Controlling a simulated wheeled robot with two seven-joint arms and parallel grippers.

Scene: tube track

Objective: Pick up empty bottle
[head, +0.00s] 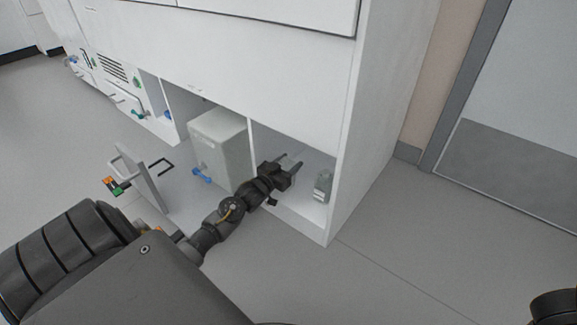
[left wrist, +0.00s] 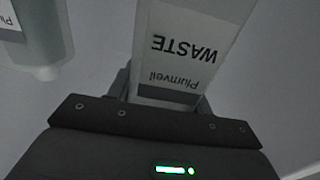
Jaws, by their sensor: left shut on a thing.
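In the left wrist view, a pale bottle (left wrist: 190,18) with a white label reading "WASTE" and "Plumveil", upside down in the picture, is between my left gripper's fingers (left wrist: 162,92). The gripper is shut on it. In the head view my left gripper (head: 289,161) reaches into the right compartment of the white cabinet; the held bottle cannot be made out there. A second grey-green bottle (left wrist: 38,35) with a white label is at the upper left of the wrist view, apart from the gripper. A small grey bottle (head: 323,186) stands right of the gripper in the head view.
The white cabinet's side wall (head: 375,110) bounds the compartment on the right. A grey box-like container (head: 219,148) with a blue tap (head: 202,176) is in the compartment to the left. An open door panel (head: 142,180) stands farther left. The floor at right (head: 430,240) is clear.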

